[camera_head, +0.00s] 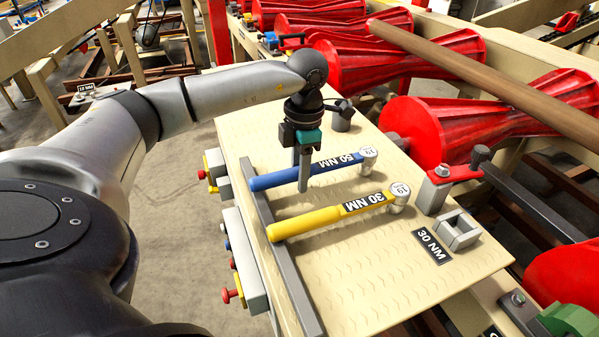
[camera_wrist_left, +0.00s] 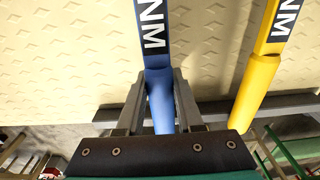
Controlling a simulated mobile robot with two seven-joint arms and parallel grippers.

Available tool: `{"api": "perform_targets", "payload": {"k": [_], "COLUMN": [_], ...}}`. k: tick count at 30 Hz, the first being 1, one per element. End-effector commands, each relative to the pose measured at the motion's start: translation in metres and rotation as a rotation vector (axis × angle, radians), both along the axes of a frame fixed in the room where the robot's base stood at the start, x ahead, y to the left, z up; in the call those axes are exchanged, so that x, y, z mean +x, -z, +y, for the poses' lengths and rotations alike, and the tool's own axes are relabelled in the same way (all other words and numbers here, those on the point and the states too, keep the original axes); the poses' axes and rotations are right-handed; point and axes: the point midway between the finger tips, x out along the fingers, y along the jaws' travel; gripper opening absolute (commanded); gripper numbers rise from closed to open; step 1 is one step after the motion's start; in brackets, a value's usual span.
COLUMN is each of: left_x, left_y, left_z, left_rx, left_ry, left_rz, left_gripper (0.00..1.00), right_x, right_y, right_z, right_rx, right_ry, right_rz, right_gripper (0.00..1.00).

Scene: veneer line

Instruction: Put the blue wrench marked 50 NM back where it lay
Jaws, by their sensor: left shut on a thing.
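The blue wrench (camera_head: 272,181) with the 50 NM label lies across the tan tabletop, its round head marked 19 to the right. My left gripper (camera_head: 303,184) comes down from above and is shut on its handle. In the left wrist view the two fingers stand on either side of the blue handle (camera_wrist_left: 157,85). I cannot tell whether the wrench touches the table. The yellow wrench (camera_head: 305,222) marked 30 NM lies nearly parallel in front of it, apart from the gripper; it also shows in the left wrist view (camera_wrist_left: 257,85). My right gripper is out of view.
A grey rail (camera_head: 283,262) runs along the table's left edge, under the handle ends. A 30 NM plate (camera_head: 431,246) and a grey holder (camera_head: 458,230) are at the right. A grey post (camera_head: 341,118) stands behind the blue wrench. Red rollers (camera_head: 440,125) lie beyond. The front tabletop is clear.

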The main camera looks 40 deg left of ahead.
Motion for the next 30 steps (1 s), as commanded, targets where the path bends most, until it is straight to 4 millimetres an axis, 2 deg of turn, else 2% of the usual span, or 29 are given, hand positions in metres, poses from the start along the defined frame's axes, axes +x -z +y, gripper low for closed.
{"api": "perform_targets", "payload": {"k": [16,17,25,30], "left_x": [0.0008,0.0008,0.0004,0.0002], "left_y": [0.0064,0.0063,0.0068,0.0071], "left_z": [-0.0002,-0.0002,-0.0002,-0.0002], "left_rx": [0.000,0.000,-0.001,0.000], "left_ry": [0.000,0.000,0.000,0.000], "left_rz": [-0.003,-0.003,-0.002,-0.001], "left_gripper": [0.00,0.38,0.68,0.70], "right_x": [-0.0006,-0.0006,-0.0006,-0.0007], "right_y": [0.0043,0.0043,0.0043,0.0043], "right_z": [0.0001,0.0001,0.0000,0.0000], "right_rx": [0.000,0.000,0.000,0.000], "right_ry": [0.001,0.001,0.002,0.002], "right_rz": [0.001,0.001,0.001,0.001], "right_gripper": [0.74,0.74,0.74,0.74]}}
